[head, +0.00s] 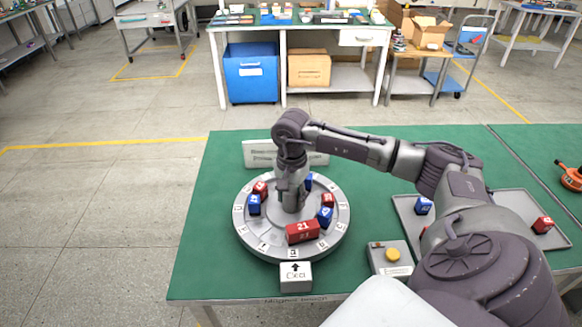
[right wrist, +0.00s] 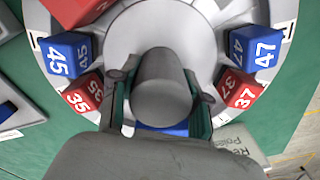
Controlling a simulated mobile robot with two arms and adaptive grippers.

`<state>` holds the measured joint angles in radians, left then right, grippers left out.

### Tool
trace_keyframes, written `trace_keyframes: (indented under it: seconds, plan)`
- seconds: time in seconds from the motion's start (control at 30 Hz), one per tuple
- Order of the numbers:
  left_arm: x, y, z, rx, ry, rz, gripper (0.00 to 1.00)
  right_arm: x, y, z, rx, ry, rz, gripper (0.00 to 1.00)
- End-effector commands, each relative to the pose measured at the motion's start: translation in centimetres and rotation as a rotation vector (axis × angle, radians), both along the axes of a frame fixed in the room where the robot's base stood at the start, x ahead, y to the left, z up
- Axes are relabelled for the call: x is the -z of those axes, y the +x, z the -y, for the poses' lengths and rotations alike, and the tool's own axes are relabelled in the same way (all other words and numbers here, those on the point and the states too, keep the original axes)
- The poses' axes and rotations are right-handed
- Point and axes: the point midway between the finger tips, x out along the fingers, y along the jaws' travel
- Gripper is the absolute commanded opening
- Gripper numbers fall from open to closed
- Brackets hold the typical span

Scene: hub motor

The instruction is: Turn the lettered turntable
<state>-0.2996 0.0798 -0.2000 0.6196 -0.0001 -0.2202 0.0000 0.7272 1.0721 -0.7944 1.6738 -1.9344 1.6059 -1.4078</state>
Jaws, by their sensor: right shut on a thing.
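The round grey turntable (head: 272,241) sits on the green table, with letter plates around its rim. Several red and blue numbered blocks stand on it, among them red 21 (head: 302,232) at the front, blue 45 (right wrist: 68,52), red 35 (right wrist: 83,92), blue 47 (right wrist: 255,48) and red 37 (right wrist: 240,90). My right gripper (head: 291,186) points down over the centre. In the right wrist view its fingers (right wrist: 160,92) close on both sides of the grey central knob (right wrist: 160,70). A white marker box (head: 296,277) with a black up arrow stands at the front rim. The rim letters are too small to read surely.
A control box (head: 390,257) with a yellow button stands right of the turntable. A grey tray (head: 506,208) holds a blue block (head: 424,205) and a red block (head: 543,225). A sign (head: 259,154) stands behind the turntable. The table's left side is clear.

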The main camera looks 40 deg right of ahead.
Motion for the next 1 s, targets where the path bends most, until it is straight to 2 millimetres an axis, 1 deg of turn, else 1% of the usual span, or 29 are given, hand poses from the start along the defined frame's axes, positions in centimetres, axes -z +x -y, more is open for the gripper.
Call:
trace_keyframes:
  seconds: [0.57,0.6,0.67,0.7,0.73,0.77,1.0]
  plan:
    - [0.18,-0.01,-0.02,0.0,0.0,0.0,0.72,-0.14,0.09,0.02,-0.019,0.0,0.003,0.0]
    - [0.18,-0.01,-0.02,0.0,0.0,0.0,0.72,-0.14,0.09,0.02,-0.019,0.0,0.003,0.48]
    - [0.18,-0.01,-0.02,0.0,0.0,0.0,0.72,-0.14,0.09,0.02,-0.019,0.0,0.003,0.58]
    - [0.18,-0.01,-0.02,0.0,0.0,0.0,0.72,-0.13,0.09,0.02,-0.019,0.0,0.003,0.65]
    - [0.18,-0.01,-0.02,0.0,0.0,0.0,0.72,-0.12,0.08,0.02,-0.019,0.0,0.003,0.7]
    - [0.18,-0.01,-0.02,0.0,0.0,0.0,0.72,-0.11,0.07,0.02,-0.019,0.0,0.003,0.72]
    - [0.2,-0.06,-0.11,0.0,0.001,0.0,0.72,-0.05,0.03,0.0,-0.019,0.0,0.001,0.72]
